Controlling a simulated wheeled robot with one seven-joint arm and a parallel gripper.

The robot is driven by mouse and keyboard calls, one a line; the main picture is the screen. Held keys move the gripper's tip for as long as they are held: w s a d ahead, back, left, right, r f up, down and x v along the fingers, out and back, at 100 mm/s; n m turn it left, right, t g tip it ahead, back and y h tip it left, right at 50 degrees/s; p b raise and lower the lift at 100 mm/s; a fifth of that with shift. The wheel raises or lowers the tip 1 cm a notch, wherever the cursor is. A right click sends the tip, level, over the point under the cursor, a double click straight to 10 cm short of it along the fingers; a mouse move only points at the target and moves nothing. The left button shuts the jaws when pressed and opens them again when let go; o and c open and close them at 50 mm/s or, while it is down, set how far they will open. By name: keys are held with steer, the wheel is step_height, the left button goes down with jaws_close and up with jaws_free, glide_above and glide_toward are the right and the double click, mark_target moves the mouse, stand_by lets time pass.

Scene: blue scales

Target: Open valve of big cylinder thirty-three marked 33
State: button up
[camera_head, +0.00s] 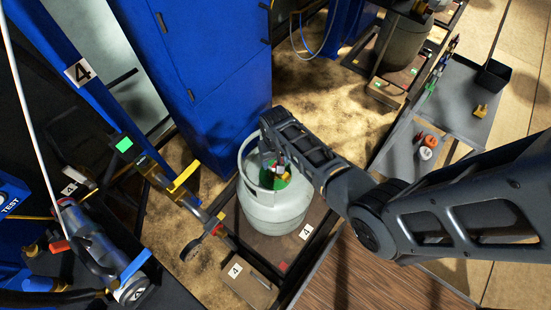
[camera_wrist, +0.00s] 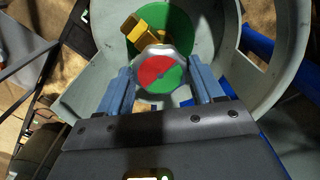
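A pale grey-green gas cylinder (camera_head: 272,212) with a raised collar stands upright on a brown platform in the head view. White tags beside it read 4; I see no 33 marking. In the wrist view its collar (camera_wrist: 252,95) curves around a round valve knob (camera_wrist: 160,77), whose face is part red and part green. A brass valve body (camera_wrist: 146,36) and a green disc (camera_wrist: 178,22) lie behind the knob. My gripper (camera_wrist: 159,66) is open, with one blue-grey finger on each side of the knob and small gaps that look clear. In the head view my gripper (camera_head: 277,165) reaches into the collar.
A tall blue cabinet (camera_head: 205,75) stands close behind the cylinder. A hose connector with a yellow lever (camera_head: 184,177) is at its left. A grey cylinder lies on its side (camera_head: 95,245) at lower left.

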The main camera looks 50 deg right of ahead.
steer(key=c, duration=0.5)
steer(key=shift+n, duration=0.4)
steer(key=n, duration=0.4)
steer(key=shift+n+p, duration=0.4)
steer(key=n, duration=0.5)
steer(key=o, duration=1)
steer(key=shift+o, duration=0.2)
